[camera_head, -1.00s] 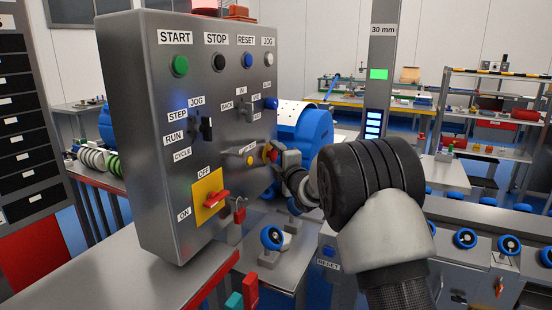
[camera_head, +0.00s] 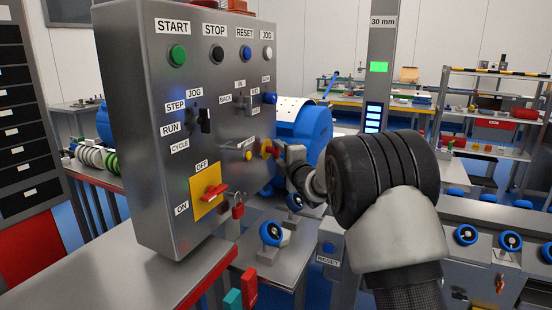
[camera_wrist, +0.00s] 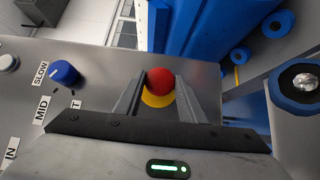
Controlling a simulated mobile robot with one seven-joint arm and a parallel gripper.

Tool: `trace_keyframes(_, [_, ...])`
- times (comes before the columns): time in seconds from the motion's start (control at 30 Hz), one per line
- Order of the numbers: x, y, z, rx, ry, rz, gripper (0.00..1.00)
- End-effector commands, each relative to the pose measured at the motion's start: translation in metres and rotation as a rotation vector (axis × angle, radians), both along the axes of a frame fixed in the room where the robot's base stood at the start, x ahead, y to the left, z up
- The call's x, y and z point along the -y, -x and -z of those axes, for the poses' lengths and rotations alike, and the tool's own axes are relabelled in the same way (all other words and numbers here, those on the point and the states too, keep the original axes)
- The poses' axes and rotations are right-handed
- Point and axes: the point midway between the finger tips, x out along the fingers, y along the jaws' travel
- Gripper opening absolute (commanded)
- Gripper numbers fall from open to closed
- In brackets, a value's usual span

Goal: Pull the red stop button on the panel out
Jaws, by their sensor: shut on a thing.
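The red stop button (camera_head: 266,148) sits low on the right part of the grey panel's front, with a yellow collar (camera_wrist: 157,99) around its base. My gripper (camera_head: 278,151) reaches it from the right. In the wrist view, the round red head (camera_wrist: 160,80) lies between the two fingers of my gripper (camera_wrist: 158,82), which are shut on it. The grey panel (camera_head: 150,130) stands upright on a metal bench. My fingers partly hide the button in the head view, and I cannot tell how far it stands out.
A yellow plate with a red rotary switch (camera_head: 208,191) and a red padlock (camera_head: 237,208) are lower left of the button. A blue knob (camera_wrist: 64,72) is left of my fingers in the wrist view. A blue motor-like body (camera_head: 305,135) stands behind the panel.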

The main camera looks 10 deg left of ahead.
Motion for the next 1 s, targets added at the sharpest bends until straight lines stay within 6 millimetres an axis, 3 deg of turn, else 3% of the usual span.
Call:
trace_keyframes(0.17, [0.003, 0.0, 0.002, -0.006, 0.004, 0.005, 0.0])
trace_keyframes(0.2, [0.003, 0.0, 0.002, -0.006, 0.004, 0.005, 0.43])
trace_keyframes(0.3, [0.003, 0.0, 0.002, -0.005, 0.003, 0.004, 0.55])
trace_keyframes(0.67, [0.004, 0.004, 0.001, -0.004, 0.003, 0.003, 0.55])
trace_keyframes(0.77, [0.01, 0.016, 0.0, -0.004, 0.003, 0.003, 0.55])
trace_keyframes(1.0, [0.034, 0.067, 0.0, -0.005, 0.002, 0.005, 0.55])
